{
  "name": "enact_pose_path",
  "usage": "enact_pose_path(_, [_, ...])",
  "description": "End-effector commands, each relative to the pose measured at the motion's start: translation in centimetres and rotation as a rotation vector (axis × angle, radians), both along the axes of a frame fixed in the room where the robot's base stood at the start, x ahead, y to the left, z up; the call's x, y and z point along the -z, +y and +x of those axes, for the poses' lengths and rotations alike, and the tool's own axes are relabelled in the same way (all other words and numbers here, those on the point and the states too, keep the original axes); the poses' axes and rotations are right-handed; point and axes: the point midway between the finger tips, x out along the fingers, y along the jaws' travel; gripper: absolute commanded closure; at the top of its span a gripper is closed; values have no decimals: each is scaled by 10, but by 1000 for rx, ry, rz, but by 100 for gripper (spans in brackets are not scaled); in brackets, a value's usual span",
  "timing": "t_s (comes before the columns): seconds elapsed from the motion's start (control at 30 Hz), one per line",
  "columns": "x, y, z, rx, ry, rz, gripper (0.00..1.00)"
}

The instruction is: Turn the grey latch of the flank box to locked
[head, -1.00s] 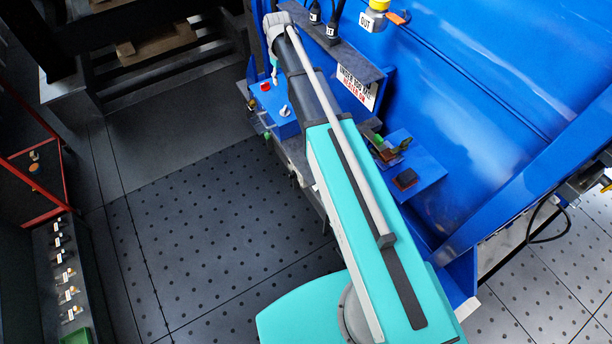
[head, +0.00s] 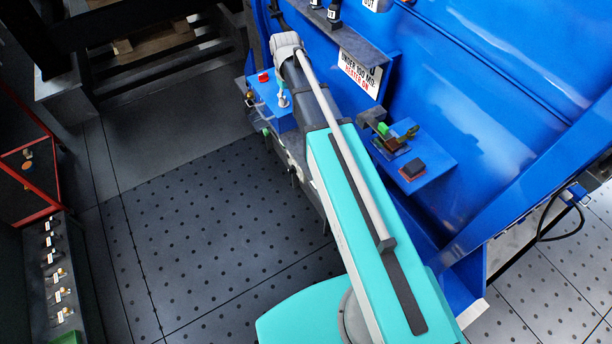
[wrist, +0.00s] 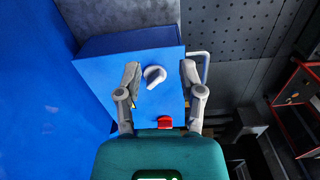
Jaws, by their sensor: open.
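The flank box (wrist: 115,72) is a blue box, seen face-on in the wrist view. Its pale grey latch (wrist: 154,74) sits on the face, with its lever pointing down and slightly left in that view. My gripper (wrist: 160,74) is open, with one finger on each side of the latch and a gap to both. Whether the fingertips reach the latch's depth I cannot tell. In the head view the box (head: 263,98) is left of my arm and the latch (head: 283,99) shows on it. My fingers are not clear there.
A pale handle (wrist: 205,62) stands at the box's side. In the head view, a blue shelf (head: 430,168) with small parts and a sign (head: 360,75) are right of my arm. The dark floor is clear.

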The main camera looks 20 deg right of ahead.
Motion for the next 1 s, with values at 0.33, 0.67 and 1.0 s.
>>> enact_pose_path(0.33, [33,-1,-36,33,0,0,50])
enact_pose_path(0.67, [60,-1,-68,64,0,0,50])
enact_pose_path(1.0, [88,-2,-100,96,0,0,50])
